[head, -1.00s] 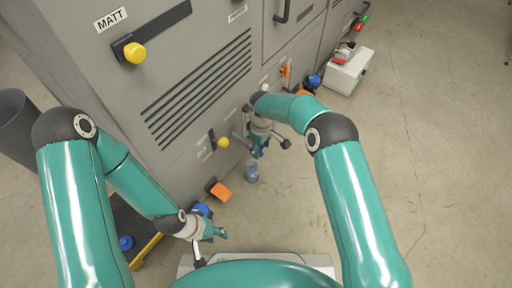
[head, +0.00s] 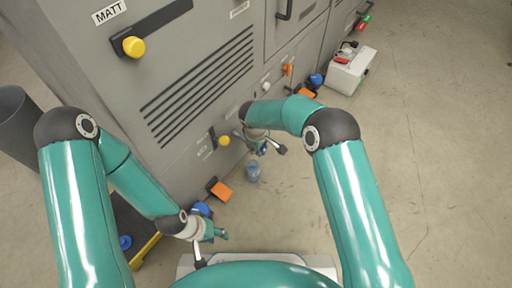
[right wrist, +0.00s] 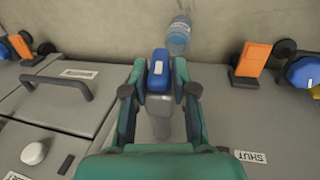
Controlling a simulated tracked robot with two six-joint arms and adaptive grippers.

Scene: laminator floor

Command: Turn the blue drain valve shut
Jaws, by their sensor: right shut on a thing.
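The blue drain valve handle (right wrist: 160,72) shows in the right wrist view between the two fingers of my right gripper (right wrist: 161,84). A grey stem runs from it towards the cabinet. The fingers are shut on the handle from both sides. In the head view my right gripper (head: 262,147) is low at the cabinet front, and only a little blue of the handle (head: 264,152) shows there. The handle's exact angle is hard to tell. A SHUT label (right wrist: 250,157) is on the panel. My left gripper (head: 218,233) is near the lower cabinet, holding nothing visible; its jaw gap is unclear.
A clear bluish bottle (head: 253,172) stands on the floor beside the right gripper. Orange pedals (head: 222,191) and blue knobs (head: 316,79) flank the spot. A yellow knob (head: 224,141) is close by. A white box (head: 350,70) stands further back. The floor to the right is clear.

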